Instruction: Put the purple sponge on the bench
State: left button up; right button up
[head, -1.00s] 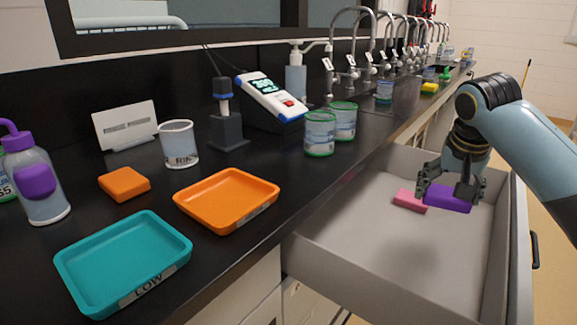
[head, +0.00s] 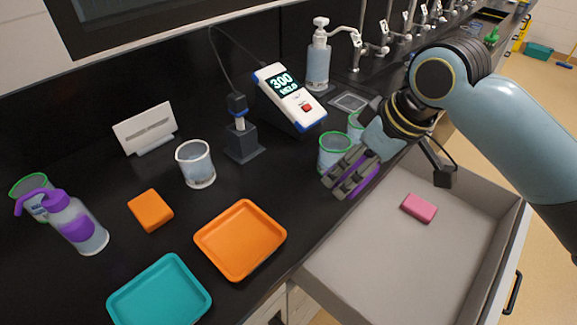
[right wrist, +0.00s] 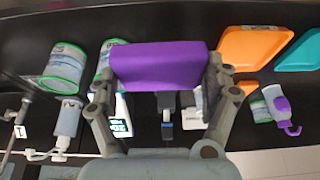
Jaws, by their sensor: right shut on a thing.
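The purple sponge (right wrist: 158,67) is clamped between the two fingers of my right gripper (right wrist: 160,85) in the right wrist view. In the head view my right gripper (head: 350,180) is over the front edge of the black bench (head: 110,185), near the green-rimmed beakers. Only slivers of the purple sponge (head: 362,180) show there between the dark fingers. I cannot tell whether the sponge touches the bench. My left gripper is not in view.
An open grey drawer (head: 400,280) holds a pink sponge (head: 418,208). On the bench are an orange tray (head: 240,240), a teal tray (head: 160,295), an orange sponge (head: 150,210), a beaker (head: 195,165) and a meter (head: 290,97). Bare bench lies between the beakers and the orange tray.

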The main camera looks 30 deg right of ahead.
jog(key=shift+s+a+r, duration=0.1)
jog(key=shift+s+r, duration=0.05)
jog(key=shift+s, duration=0.25)
jog(key=p, duration=0.1)
send_over(294, 191)
jog(key=s, duration=0.2)
jog(key=f, duration=0.6)
jog(key=shift+w+d+f, duration=0.2)
jog(key=shift+d+f, duration=0.1)
jog(key=shift+f, duration=0.1)
jog(key=shift+w+a+f, duration=0.1)
jog(key=shift+w+f, duration=0.1)
notch_tip(294, 191, down, 3)
jog(key=shift+f, duration=0.5)
jog(key=shift+f, duration=0.15)
jog(key=o, duration=0.7)
